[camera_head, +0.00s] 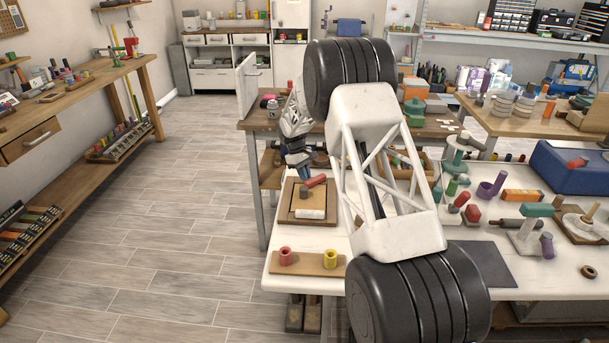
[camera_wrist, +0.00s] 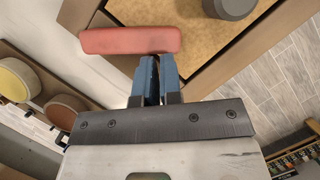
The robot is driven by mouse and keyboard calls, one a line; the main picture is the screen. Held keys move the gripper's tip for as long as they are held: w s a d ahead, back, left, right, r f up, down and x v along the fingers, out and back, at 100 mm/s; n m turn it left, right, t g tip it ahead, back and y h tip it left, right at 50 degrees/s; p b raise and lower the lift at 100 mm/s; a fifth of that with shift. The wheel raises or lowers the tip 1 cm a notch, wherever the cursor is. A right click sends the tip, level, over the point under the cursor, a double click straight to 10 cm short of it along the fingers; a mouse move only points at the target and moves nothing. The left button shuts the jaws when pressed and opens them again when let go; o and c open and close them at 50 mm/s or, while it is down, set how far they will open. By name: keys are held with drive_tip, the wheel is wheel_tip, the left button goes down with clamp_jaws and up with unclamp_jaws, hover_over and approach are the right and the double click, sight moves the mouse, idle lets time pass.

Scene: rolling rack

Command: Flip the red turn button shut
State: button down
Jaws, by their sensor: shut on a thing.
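The red turn button (camera_head: 315,181) is a short rounded bar by the back edge of a wood-framed board (camera_head: 291,216) on the white table. My gripper (camera_head: 299,165) is low over the board's back edge. Its blue fingers (camera_wrist: 156,62) are close together at the bar's lower edge, towards its right end, and shut on it. The exact contact is hard to see.
A dark grey knob (camera_wrist: 232,5) stands on the panel. A wooden strip (camera_head: 308,263) with a red cup (camera_head: 285,256) and a yellow cup (camera_head: 331,259) lies in front. Coloured pegs and stands crowd the table to the right. Open floor (camera_head: 190,230) lies left.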

drive_tip(key=shift+f, duration=0.2)
drive_tip(key=shift+w+a, duration=0.5)
drive_tip(key=shift+w, duration=0.05)
drive_tip(key=shift+w+a+r, duration=0.25)
drive_tip(key=shift+w+a, duration=0.25)
drive_tip(key=shift+w, duration=0.05)
drive_tip(key=shift+w+a+r, duration=0.25)
drive_tip(key=shift+w+a, duration=0.25)
drive_tip(key=v, duration=0.9)
drive_tip(key=shift+d+r, duration=0.15)
drive_tip(key=shift+r, duration=0.05)
drive_tip(key=shift+w, duration=0.15)
drive_tip(key=shift+w+d+m+g+y, duration=0.2)
drive_tip(key=shift+w+m+g+y, duration=0.15)
drive_tip(key=shift+w+m, duration=0.85)
drive_tip(key=shift+w+d+m+g+y, duration=0.25)
drive_tip(key=shift+w+m+y, duration=0.35)
drive_tip(key=shift+m, duration=1)
drive_tip(key=shift+w, duration=0.1)
